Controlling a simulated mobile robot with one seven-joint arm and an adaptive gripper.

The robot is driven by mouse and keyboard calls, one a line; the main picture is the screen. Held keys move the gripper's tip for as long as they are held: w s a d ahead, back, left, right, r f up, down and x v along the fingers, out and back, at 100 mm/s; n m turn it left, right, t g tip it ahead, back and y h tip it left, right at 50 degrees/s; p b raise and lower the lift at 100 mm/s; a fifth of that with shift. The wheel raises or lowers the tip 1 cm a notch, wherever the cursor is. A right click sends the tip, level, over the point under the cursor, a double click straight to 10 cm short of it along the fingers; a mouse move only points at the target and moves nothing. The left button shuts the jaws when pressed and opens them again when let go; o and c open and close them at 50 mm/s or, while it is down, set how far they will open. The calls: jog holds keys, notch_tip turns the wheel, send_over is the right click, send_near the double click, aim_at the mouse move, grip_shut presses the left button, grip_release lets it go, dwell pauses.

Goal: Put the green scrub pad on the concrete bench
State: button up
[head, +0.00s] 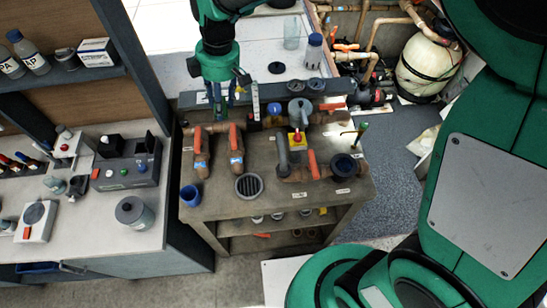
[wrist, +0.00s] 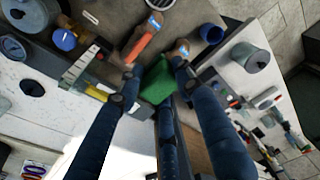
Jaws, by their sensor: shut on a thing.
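The green scrub pad (wrist: 157,82) is between the fingers of my gripper (wrist: 154,92) in the wrist view, and the gripper is shut on it. In the head view my gripper (head: 222,100) hangs over the back left edge of the concrete bench (head: 220,205), behind the orange-handled valves. I cannot make out the pad there. The bench's top also shows at the top of the wrist view (wrist: 112,18). The gap between pad and bench cannot be told.
Orange-handled valves (head: 235,137), a round drain grate (head: 249,186) and a blue cup (head: 190,195) are on the bench. Its front left top has some bare room. A counter with testing gear (head: 125,173) stands left. A pale tank (head: 427,65) stands back right.

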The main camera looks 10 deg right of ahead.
jog(key=s+d+f+b, duration=0.1)
jog(key=s+d+f, duration=0.15)
jog(key=s, duration=1.05)
jog(key=s+d+f+b, duration=0.1)
jog(key=s+f, duration=0.2)
jog(key=s, duration=0.9)
notch_tip(320, 180, down, 20)
jog(key=shift+w+a, duration=0.1)
jog(key=w+a, duration=0.3)
jog(key=w, duration=0.1)
jog(key=w+a+f, duration=0.1)
jog(key=w+a, duration=0.2)
jog(key=w, duration=0.1)
jog(key=w+a, duration=0.4)
jog(key=shift+a+f, duration=0.1)
jog(key=shift+f, duration=0.15)
jog(key=shift+c, duration=0.2)
jog(key=shift+f, duration=0.1)
jog(key=shift+f, duration=1.6)
